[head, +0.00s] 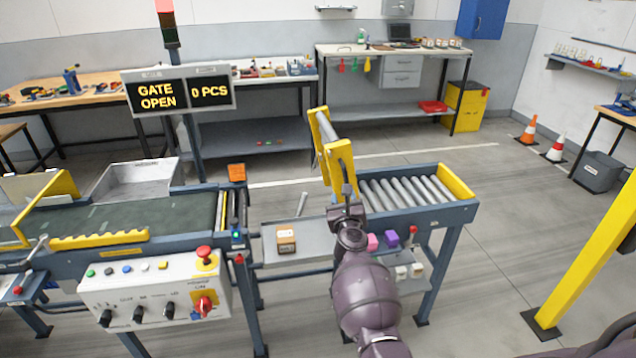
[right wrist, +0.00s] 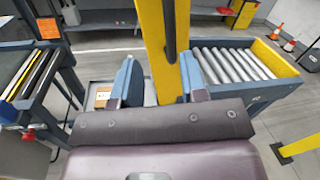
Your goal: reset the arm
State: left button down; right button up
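The yellow arm (head: 340,165) stands raised and tilted at the near left end of the roller conveyor, with a grey roller along its upper part. It also shows in the right wrist view (right wrist: 165,50), running up through the middle. My right gripper (head: 346,208) is at the lower end of the yellow arm. In the right wrist view its two fingers (right wrist: 161,82) stand apart on either side of the yellow arm, with a gap showing on the left. Contact cannot be told. My left gripper is not in view.
The display (head: 180,92) reads "GATE OPEN" and "0 PCS", under a red lamp. The belt conveyor (head: 130,215) and control box (head: 155,290) are left; the roller conveyor (head: 455,213) is right. A tray (head: 275,252) holds an orange-brown box (head: 286,240). A yellow post (head: 590,255) stands right.

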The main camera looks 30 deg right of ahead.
jog(key=a+r+n+t+y, duration=0.35)
jog(key=r+n, duration=0.25)
jog(key=n, duration=0.8)
jog(key=s+a+f+n+g+y, duration=0.1)
jog(key=s+a+f+n+y, duration=0.2)
jog(key=n, duration=0.9)
jog(key=s+a+f+n+g, duration=0.1)
jog(key=s+f+n, duration=0.3)
jog(key=s, duration=0.6)
jog(key=s+a+f+n+g, duration=0.2)
jog(key=s+f+n+g, duration=0.2)
jog(key=s+f, duration=0.4)
jog(key=s+a+f+n+g+y, duration=0.1)
jog(key=s+f+n, duration=0.4)
jog(key=s, duration=0.9)
jog(key=shift+a+f+g, duration=0.65)
jog(key=shift+f+g, duration=0.05)
jog(key=shift+g, duration=0.05)
